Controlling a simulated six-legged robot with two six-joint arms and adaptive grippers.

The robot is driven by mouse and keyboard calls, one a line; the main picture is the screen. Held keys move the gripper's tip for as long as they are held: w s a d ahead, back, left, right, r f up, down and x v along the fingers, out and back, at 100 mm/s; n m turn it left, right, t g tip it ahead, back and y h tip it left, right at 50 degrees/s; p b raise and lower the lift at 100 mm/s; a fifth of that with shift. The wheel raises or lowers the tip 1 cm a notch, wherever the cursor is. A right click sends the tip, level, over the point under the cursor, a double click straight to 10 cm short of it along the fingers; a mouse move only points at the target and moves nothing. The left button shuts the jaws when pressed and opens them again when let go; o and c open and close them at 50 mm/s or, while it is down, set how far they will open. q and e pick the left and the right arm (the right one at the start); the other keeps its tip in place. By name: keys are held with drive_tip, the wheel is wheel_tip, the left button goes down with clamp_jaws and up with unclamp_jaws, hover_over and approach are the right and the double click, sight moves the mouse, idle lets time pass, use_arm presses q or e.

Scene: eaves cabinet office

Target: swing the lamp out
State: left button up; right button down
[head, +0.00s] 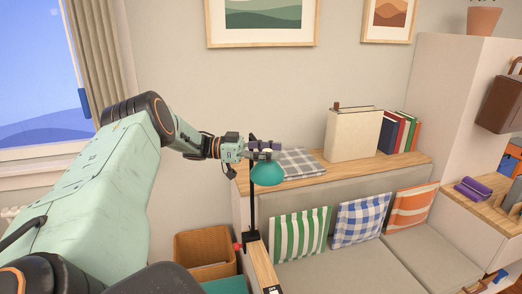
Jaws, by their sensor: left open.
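The lamp has a teal shade (267,174) that hangs at the top of a thin black post (253,212). The post stands on a narrow wooden ledge (263,268) beside the grey bench. My left gripper (270,147) is open at the top of the lamp, just above the teal shade. Its fingers overlap the lamp's upper part in the head view, and I cannot tell whether they touch it. The lamp's arm is mostly hidden behind the gripper. My right gripper is not in view.
A wooden shelf (314,172) behind the lamp carries a folded checked cloth (302,163), a cream box (352,136) and several books (393,132). Striped and checked cushions (300,235) lean on the bench. A brown basket (205,251) stands left of the post.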

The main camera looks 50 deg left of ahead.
use_arm(q)
drive_tip(key=v, duration=1.2)
drive_tip(key=shift+w, duration=0.1)
drive_tip(key=shift+f, duration=0.1)
